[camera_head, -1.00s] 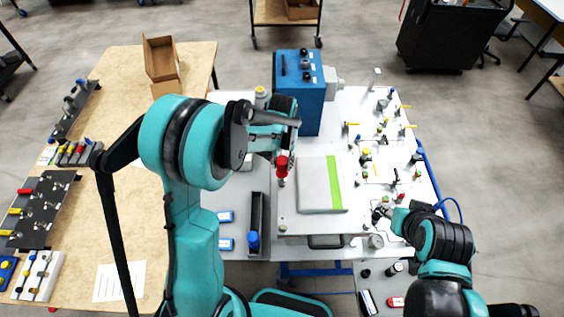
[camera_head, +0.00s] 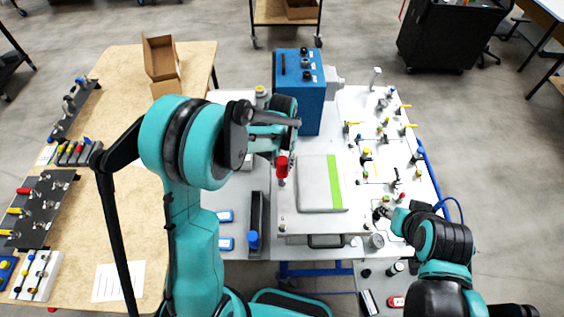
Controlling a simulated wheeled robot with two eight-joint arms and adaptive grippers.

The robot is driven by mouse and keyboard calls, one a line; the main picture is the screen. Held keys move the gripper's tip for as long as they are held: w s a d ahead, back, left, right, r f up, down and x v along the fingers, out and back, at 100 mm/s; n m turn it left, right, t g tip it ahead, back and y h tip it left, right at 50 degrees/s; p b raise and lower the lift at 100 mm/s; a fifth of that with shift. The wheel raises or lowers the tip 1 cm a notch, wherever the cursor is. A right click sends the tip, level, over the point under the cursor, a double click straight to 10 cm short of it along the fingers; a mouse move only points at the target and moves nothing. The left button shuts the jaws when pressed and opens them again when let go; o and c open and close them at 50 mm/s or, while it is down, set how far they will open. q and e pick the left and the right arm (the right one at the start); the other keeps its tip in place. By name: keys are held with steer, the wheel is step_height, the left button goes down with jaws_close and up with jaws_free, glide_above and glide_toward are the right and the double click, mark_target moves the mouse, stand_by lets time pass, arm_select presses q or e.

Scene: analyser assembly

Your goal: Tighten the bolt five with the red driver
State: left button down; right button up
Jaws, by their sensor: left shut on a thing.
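The red driver (camera_head: 282,166) is upright, its tip pointing down just left of the grey plate with the green strip (camera_head: 320,184). My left gripper (camera_head: 281,152) is shut on the driver from above; its fingers are mostly hidden by my arm. The driver's tip is near the left edge of the white panel, and I cannot tell whether it touches a bolt. Bolt five cannot be singled out at this size. My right gripper (camera_head: 382,211) is at the panel's right front, small, and its jaws are unclear.
A blue box (camera_head: 299,92) stands behind the driver. Several small valves and fittings with yellow handles cover the right of the white table. A black tray (camera_head: 257,222) with a blue-handled tool (camera_head: 253,240) lies at left front. A wooden table (camera_head: 130,200) is further left.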

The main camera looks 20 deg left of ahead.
arm_select(q)
steer(key=shift+f+b, duration=0.55)
steer(key=shift+f, duration=0.05)
steer(key=c, duration=1.6)
jaws_free()
jaws_close()
steer(key=m+b, duration=0.1)
steer(key=m, duration=0.2)
steer(key=shift+f+m, duration=0.15)
steer(key=shift+m, duration=0.25)
steer(key=m+b, duration=0.2)
steer(key=m, duration=0.6)
steer(key=shift+b, duration=0.35)
steer(key=m+b, duration=0.1)
steer(key=m, duration=0.4)
steer(key=shift+m, duration=0.3)
steer(key=shift+o, duration=2)
jaws_free()
steer(key=shift+m, duration=0.3)
